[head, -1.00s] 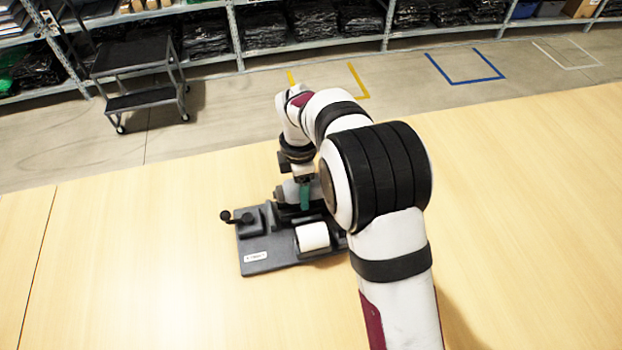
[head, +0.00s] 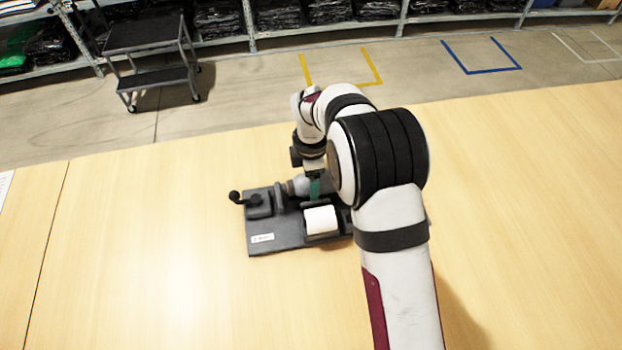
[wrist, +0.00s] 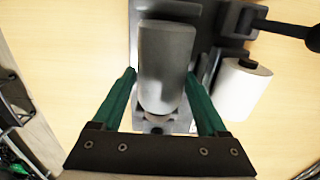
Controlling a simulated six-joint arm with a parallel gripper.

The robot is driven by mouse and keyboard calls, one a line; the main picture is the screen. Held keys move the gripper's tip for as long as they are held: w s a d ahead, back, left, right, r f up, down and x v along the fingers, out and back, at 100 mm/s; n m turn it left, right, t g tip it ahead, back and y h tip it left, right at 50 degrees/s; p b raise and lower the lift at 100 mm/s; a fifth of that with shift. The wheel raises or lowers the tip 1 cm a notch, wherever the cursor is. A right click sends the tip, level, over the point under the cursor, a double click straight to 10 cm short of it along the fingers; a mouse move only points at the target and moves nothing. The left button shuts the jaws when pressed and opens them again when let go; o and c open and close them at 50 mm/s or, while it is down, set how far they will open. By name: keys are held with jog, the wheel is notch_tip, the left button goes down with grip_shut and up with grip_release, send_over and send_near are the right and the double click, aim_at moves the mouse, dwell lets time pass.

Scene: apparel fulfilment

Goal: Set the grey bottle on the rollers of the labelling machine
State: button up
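The labelling machine (head: 280,239) is a dark grey base plate on the table, with a white label roll (head: 320,220) and a black-knobbed crank (head: 236,197). The grey bottle (wrist: 166,60) lies on its side over the machine; it also shows in the head view (head: 299,185), partly hidden by my gripper. My gripper (wrist: 162,74) has its green fingers on both sides of the bottle, with the tips against it. In the head view my gripper (head: 314,187) is low over the machine. The rollers are mostly hidden beneath the bottle; I cannot tell whether it touches them.
The wooden table (head: 150,240) is clear to the left and right of the machine. Beyond its far edge are a dark step stool (head: 150,65), floor markings and shelves with black-wrapped packs. The label roll (wrist: 240,90) stands close to the right finger in the wrist view.

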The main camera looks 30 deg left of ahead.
jog(key=shift+s+d, duration=0.1)
notch_tip(320, 180, up, 16)
jog(key=shift+f, duration=0.1)
dwell(0.4)
